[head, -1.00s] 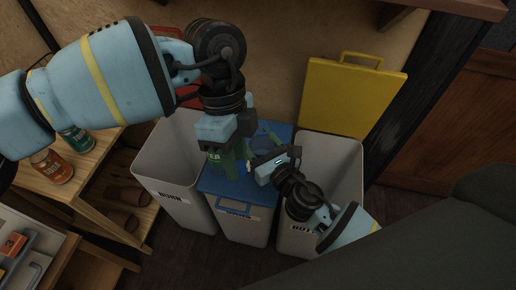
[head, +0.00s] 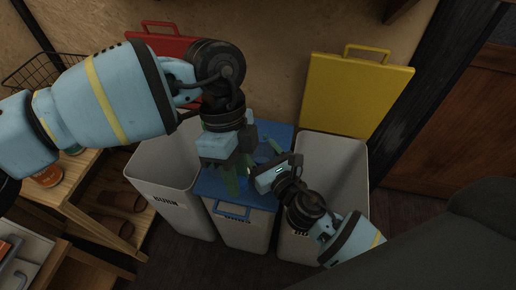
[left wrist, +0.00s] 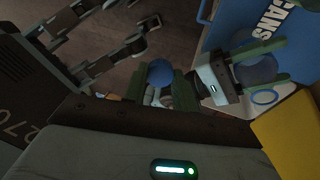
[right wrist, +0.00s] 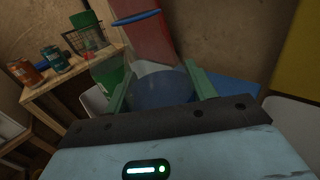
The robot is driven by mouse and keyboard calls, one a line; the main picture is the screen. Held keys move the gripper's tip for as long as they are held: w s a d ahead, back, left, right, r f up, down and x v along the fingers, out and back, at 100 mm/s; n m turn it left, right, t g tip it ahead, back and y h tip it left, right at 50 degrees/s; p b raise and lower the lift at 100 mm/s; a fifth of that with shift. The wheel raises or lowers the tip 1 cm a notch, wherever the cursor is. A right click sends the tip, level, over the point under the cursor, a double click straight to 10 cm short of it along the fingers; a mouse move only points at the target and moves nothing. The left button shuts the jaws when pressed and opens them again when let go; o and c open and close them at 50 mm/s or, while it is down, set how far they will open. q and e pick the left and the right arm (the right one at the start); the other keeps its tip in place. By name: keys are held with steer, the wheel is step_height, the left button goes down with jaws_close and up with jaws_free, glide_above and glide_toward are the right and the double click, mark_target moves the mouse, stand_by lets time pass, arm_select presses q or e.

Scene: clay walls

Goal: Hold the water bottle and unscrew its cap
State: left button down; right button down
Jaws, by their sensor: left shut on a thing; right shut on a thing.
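A translucent blue water bottle (right wrist: 162,90) is between the green fingers of my right gripper (right wrist: 162,85). The bottle also shows in the left wrist view (left wrist: 258,70). My left gripper (left wrist: 160,90) is shut on a small round blue thing, which looks like the cap (left wrist: 160,72). The cap shows to the left of the bottle there, with a visible gap in the picture. In the head view my left gripper (head: 238,178) points down, close beside my right gripper (head: 262,165). The bottle is mostly hidden behind the grippers there.
Below the grippers is a bin with a blue lid (head: 212,187), between a grey bin (head: 165,205) on the left and another (head: 340,190) on the right. A yellow lid (head: 355,95) and a red lid (head: 165,45) stand at the back wall. Wooden shelves (head: 110,190) are at the left.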

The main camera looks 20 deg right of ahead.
arm_select(q)
steer(key=shift+f, duration=0.2)
arm_select(e)
steer(key=shift+f, duration=0.2)
steer(key=c, duration=0.5)
jaws_free()
arm_select(q)
steer(key=shift+r, duration=0.1)
arm_select(e)
steer(key=shift+r, duration=0.1)
arm_select(q)
steer(key=shift+r, duration=0.2)
arm_select(e)
steer(key=shift+r, duration=0.2)
arm_select(q)
steer(key=shift+f+b, duration=0.5)
steer(key=shift+f, duration=0.4)
arm_select(e)
steer(key=s+d, duration=0.2)
steer(key=s, duration=0.9)
steer(key=shift+s+d, duration=0.15)
steer(key=shift+s, duration=0.25)
